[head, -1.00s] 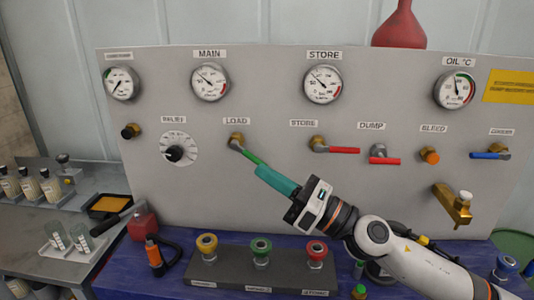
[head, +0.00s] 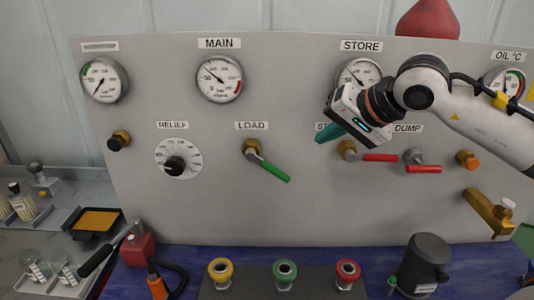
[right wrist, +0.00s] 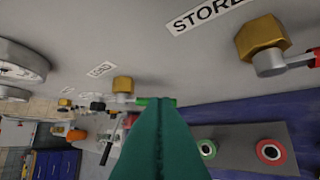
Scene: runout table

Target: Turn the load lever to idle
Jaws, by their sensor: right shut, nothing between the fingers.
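The load lever (head: 273,171) has a green handle on a brass valve below the LOAD label (head: 252,126). Its handle slants down and to the right. In the right wrist view the lever's brass valve (right wrist: 123,85) shows, with its green handle mostly hidden behind my fingers. My right gripper (head: 320,139) has teal fingers, shut and empty. It is up and to the right of the load lever, apart from it, in front of the STORE label. The fingers also fill the lower middle of the right wrist view (right wrist: 158,135). My left gripper is not in view.
The red-handled store lever (head: 379,157) is just right of my right gripper, and the dump lever (head: 423,169) is farther right. The relief dial (head: 179,159) is left of the load lever. Yellow, green and red buttons (head: 285,270) stand below. The panel below the load lever is clear.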

